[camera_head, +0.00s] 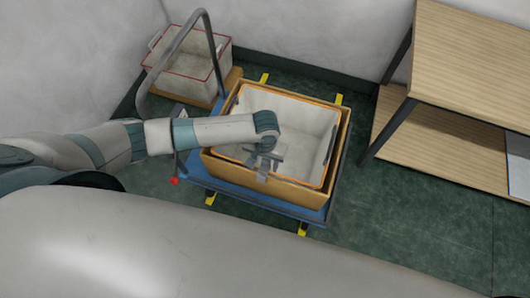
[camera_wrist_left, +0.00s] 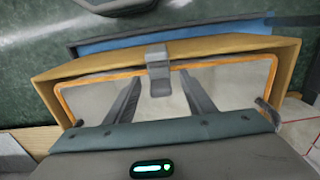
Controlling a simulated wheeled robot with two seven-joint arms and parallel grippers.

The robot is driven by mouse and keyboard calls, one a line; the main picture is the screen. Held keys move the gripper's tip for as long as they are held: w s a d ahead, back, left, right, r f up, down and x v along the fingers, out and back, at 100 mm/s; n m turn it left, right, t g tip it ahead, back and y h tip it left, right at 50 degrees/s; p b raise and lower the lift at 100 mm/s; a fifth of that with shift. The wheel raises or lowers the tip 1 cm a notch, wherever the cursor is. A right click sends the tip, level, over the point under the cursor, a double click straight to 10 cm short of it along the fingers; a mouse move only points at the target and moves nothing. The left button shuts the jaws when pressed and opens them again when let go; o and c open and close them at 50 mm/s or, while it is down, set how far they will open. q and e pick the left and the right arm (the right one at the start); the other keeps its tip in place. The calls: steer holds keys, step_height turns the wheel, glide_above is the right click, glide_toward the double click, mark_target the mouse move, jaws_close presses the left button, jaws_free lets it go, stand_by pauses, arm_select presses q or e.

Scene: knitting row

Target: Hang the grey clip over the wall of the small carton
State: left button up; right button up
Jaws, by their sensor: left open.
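The grey clip (camera_head: 262,175) sits at the near wall of the tan carton (camera_head: 300,192). In the left wrist view the clip (camera_wrist_left: 158,70) lies across the carton's top edge (camera_wrist_left: 215,45) and the orange rim of the white bin inside, with its lower end on the inner side. I cannot tell how firmly it is seated. My left gripper (camera_head: 268,157) is over the carton's near side. Its two fingers, seen in the left wrist view (camera_wrist_left: 160,88), are apart, one on each side of the clip, with gaps visible. My right gripper is not in view.
The white bin (camera_head: 300,115) stands inside the carton, on a blue cart (camera_head: 285,207) with a grey handle (camera_head: 217,50). Yellow floor marks surround the cart. A red-rimmed white bin (camera_head: 190,65) stands behind left. A wooden shelf (camera_head: 470,60) is at right. Floor between is clear.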

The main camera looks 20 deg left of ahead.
arm_select(q)
step_height(320, 180, up, 17)
steer(key=b, duration=0.1)
steer(key=shift+r, duration=0.15)
stand_by(0.4)
stand_by(0.5)
steer(key=s+d+f+m+t+h, duration=0.2)
steer(key=s+d+f+h, duration=0.15)
steer(key=s+d, duration=0.2)
steer(key=s+a+f+t+y, duration=0.2)
steer(key=s+a+y, duration=0.1)
steer(key=s+a, duration=1.1)
step_height(320, 180, down, 29)
steer(key=a+g, duration=0.2)
steer(key=s+a+f+g, duration=0.1)
steer(key=s+a+f, duration=0.1)
steer(key=s+f, duration=1.5)
steer(key=shift+s+a, duration=0.35)
steer(key=shift+s, duration=0.55)
